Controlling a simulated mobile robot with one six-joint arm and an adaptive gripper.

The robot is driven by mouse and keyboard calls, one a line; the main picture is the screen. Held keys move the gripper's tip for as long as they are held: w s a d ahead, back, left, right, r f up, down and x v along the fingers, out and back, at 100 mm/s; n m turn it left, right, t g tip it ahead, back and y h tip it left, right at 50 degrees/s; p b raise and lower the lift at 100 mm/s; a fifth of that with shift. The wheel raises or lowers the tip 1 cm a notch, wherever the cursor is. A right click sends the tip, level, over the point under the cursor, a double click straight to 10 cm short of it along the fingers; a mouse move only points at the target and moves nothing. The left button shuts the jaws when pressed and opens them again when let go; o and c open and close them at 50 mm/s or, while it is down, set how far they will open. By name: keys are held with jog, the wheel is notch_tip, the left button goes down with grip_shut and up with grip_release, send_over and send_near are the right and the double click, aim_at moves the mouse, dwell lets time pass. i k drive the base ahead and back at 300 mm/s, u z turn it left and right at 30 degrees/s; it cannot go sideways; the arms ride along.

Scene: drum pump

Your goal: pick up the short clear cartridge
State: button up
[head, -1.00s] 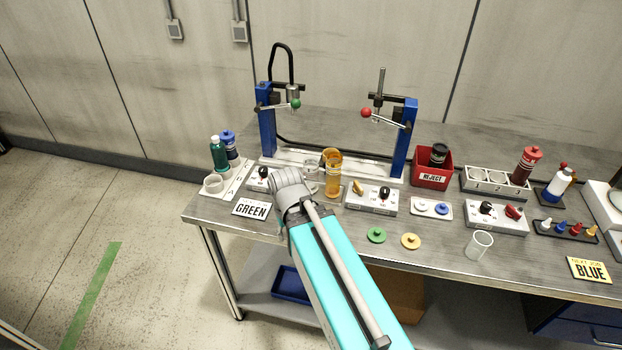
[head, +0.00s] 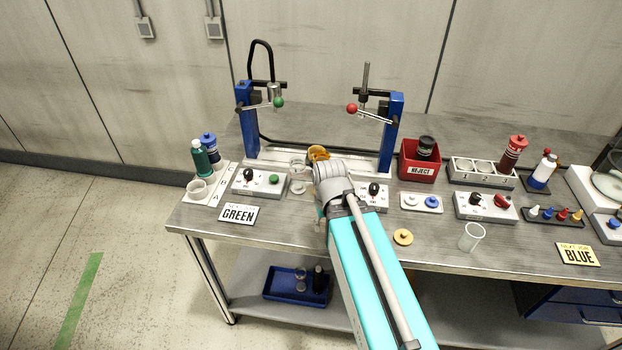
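A short clear open-topped cartridge (head: 471,236) stands alone near the front edge of the bench, right of my arm. Another clear piece (head: 298,172) stands at the press base, just left of my wrist; I cannot tell its full height. An amber cartridge (head: 318,153) shows only its top behind my wrist. My gripper (head: 328,180) points away from the camera over the bench. Its fingers are hidden by my wrist, so I cannot see whether it holds anything. It is well left of the lone clear cartridge.
The blue press frame (head: 388,130) stands behind my wrist. A white switch box (head: 470,208), a yellow disc (head: 403,237) and a red reject bin (head: 420,171) lie to the right. Green and blue bottles (head: 200,158) stand at left. A blue tray (head: 275,288) is on the lower shelf.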

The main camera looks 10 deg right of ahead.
aim_at(297, 163)
jog(key=z, duration=0.55)
jog(key=k, duration=1.3)
jog(key=u, duration=0.45)
jog(key=i, duration=0.95)
